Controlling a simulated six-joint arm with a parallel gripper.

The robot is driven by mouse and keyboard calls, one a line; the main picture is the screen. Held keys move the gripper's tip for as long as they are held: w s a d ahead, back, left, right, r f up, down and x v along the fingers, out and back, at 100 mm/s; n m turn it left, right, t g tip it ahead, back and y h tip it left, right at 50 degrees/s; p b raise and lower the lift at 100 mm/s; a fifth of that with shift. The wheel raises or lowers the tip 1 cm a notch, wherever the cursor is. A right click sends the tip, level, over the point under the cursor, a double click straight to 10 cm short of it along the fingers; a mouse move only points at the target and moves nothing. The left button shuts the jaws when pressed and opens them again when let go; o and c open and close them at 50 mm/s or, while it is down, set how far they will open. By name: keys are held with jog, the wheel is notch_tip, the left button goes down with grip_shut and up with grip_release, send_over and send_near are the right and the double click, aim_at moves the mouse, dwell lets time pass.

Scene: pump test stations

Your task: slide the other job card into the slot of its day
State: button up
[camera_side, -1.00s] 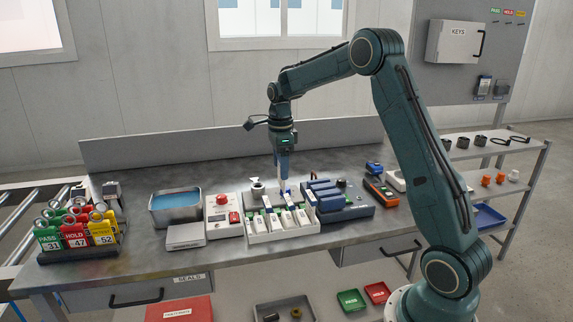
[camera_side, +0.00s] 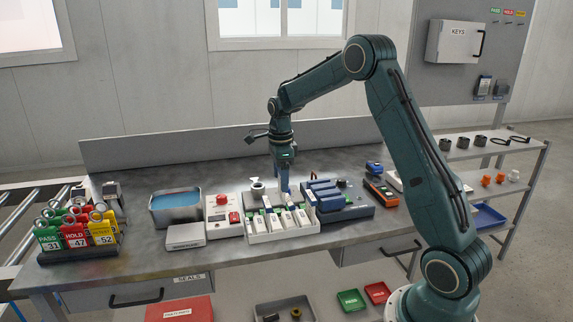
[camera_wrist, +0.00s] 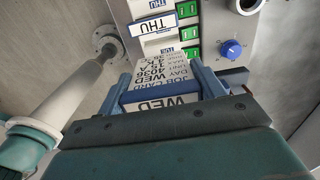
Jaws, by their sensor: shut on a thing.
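The job card (camera_wrist: 160,72), white with a blue band, is marked WED and JOB CARD in the wrist view. It stands between the two blue fingers of my gripper (camera_wrist: 165,84), which is shut on it. In the side view my gripper (camera_side: 286,187) points down at the back of the white card rack (camera_side: 284,237), low over its slots. How deep the card sits in a slot is hidden. Two THU labels (camera_wrist: 152,26) and green tabs (camera_wrist: 194,32) show beyond the card in the wrist view.
A white box with a red button (camera_side: 222,201) stands close left.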

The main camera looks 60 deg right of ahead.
jog(key=shift+f, duration=4.45)
jog(key=shift+f, duration=0.1)
jog(key=o, duration=1.1)
notch_tip(320, 180, up, 14)
jog(key=shift+f, duration=0.2)
jog(key=shift+r, duration=0.15)
